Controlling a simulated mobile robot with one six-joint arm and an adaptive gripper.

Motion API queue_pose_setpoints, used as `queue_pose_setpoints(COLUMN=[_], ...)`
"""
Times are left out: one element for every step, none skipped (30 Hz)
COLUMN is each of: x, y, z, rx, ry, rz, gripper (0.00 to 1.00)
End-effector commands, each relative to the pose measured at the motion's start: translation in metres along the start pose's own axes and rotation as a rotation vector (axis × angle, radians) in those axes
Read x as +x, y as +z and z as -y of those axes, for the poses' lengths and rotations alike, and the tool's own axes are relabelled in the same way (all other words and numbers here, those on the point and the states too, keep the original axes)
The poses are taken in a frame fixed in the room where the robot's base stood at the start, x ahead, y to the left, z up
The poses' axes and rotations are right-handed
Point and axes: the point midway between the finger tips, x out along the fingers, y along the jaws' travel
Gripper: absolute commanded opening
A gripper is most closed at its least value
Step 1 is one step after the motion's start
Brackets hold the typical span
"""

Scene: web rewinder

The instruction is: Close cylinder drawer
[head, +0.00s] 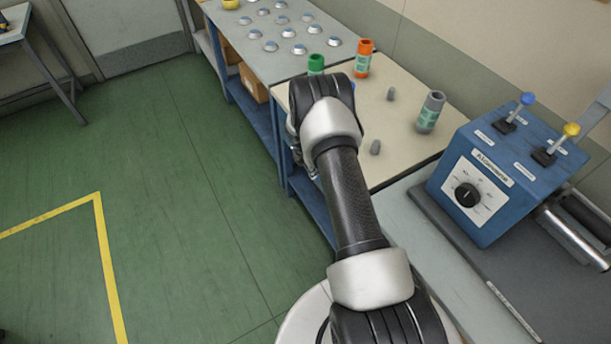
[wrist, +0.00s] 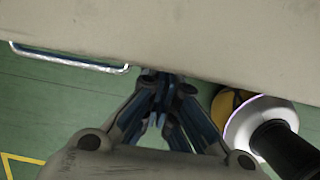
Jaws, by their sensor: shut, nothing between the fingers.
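My gripper (wrist: 162,80) is shut and empty in the wrist view, with its fingertips at the edge of a broad beige surface. A pale metal bar handle (wrist: 70,60) runs along that edge, left of the fingertips and apart from them. I cannot tell whether the fingertips touch the front below the edge. In the head view my arm covers most of the front of the cylinder bench (head: 400,88). The drawer itself is hidden there, and how far it stands out cannot be told.
On the bench stand a green cylinder (head: 316,65), an orange cylinder (head: 363,58), a grey cylinder (head: 430,112) and small grey pegs. A blue control box (head: 500,175) with levers is at the right. The green floor (head: 150,190) left of the bench is clear.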

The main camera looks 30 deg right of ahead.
Motion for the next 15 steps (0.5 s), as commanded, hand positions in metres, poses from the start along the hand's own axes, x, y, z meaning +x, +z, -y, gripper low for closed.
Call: queue_pose_setpoints(x=[0.0010, 0.0011, 0.0013, 0.0014, 0.0014, 0.0014, 0.0013, 0.0013, 0.0012, 0.0011, 0.0011, 0.0011, 0.0010, 0.0010, 0.0009], y=[0.0027, 0.0037, 0.0048, 0.0054, 0.0059, 0.0063, 0.0066, 0.0067, 0.0069, 0.0070, 0.0071, 0.0073, 0.0074, 0.0075, 0.0077], z=[0.0000, -0.0002, -0.0003, -0.0004, -0.0004, -0.0005, -0.0005, -0.0006, -0.0006, -0.0007, -0.0007, -0.0008, -0.0008, -0.0008, -0.0009], rx=[0.001, 0.000, -0.001, -0.001, -0.001, -0.001, -0.001, -0.001, -0.001, -0.001, -0.001, -0.001, -0.001, -0.001, -0.001], ry=[0.000, 0.000, 0.001, 0.001, 0.001, 0.001, 0.001, 0.001, 0.001, 0.002, 0.002, 0.002, 0.002, 0.002, 0.002], rz=[0.000, 0.000, 0.000, 0.000, 0.001, 0.001, 0.001, 0.001, 0.001, 0.001, 0.001, 0.002, 0.002, 0.002, 0.002], gripper=[0.00, 0.00, 0.00, 0.00, 0.00, 0.00, 0.00, 0.00, 0.00, 0.00, 0.00, 0.00, 0.00, 0.00, 0.00])
